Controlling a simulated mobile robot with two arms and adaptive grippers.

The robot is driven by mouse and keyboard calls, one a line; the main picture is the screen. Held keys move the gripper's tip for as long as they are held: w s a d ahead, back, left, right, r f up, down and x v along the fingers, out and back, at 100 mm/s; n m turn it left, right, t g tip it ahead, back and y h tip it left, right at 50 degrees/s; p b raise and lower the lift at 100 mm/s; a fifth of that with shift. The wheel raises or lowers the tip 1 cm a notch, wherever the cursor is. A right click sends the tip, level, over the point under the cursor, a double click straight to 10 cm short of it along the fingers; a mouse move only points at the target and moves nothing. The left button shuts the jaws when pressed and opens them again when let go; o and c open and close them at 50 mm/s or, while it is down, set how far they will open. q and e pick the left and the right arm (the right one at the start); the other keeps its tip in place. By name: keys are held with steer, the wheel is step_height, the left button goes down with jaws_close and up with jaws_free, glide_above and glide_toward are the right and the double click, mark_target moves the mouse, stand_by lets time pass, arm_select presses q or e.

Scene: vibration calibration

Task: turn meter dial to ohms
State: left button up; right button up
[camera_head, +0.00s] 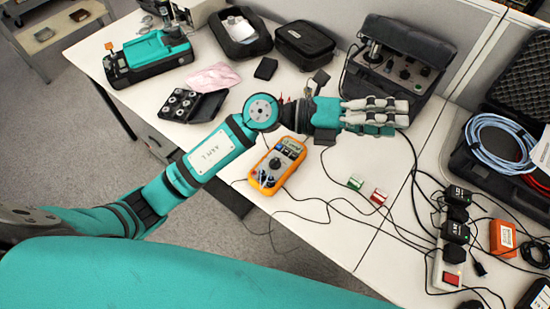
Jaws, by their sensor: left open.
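The yellow multimeter (264,180) lies on the white table, below my left wrist. Its dark face carries a round dial (275,163), too small to read its setting. My left arm reaches in from the left and passes over the table just above the meter's upper end. My left gripper (396,111) is open, pointing right, with its pale fingers to the right of the meter and in front of the black equipment case. I see nothing held in it. My right gripper is not in view.
A black case with a control panel (405,72) stands behind the gripper. Green and red blocks (379,197) with thin cables lie right of the meter. A power strip (449,250) and an open case with blue cable (497,140) are at right. A teal device (148,58) stands back left.

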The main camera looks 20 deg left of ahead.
arm_select(q)
step_height(320, 180, down, 5)
steer(key=m+g+y, duration=0.2)
steer(key=m+y, duration=0.1)
steer(key=y, duration=0.1)
steer(key=g+y, duration=0.1)
steer(key=y, duration=1.4)
glide_above(275, 161)
step_height(275, 161, down, 10)
step_height(275, 161, down, 17)
steer(key=p, duration=0.3)
steer(key=c, duration=1.2)
steer(key=shift+o, duration=0.2)
steer(key=shift+f, duration=0.1)
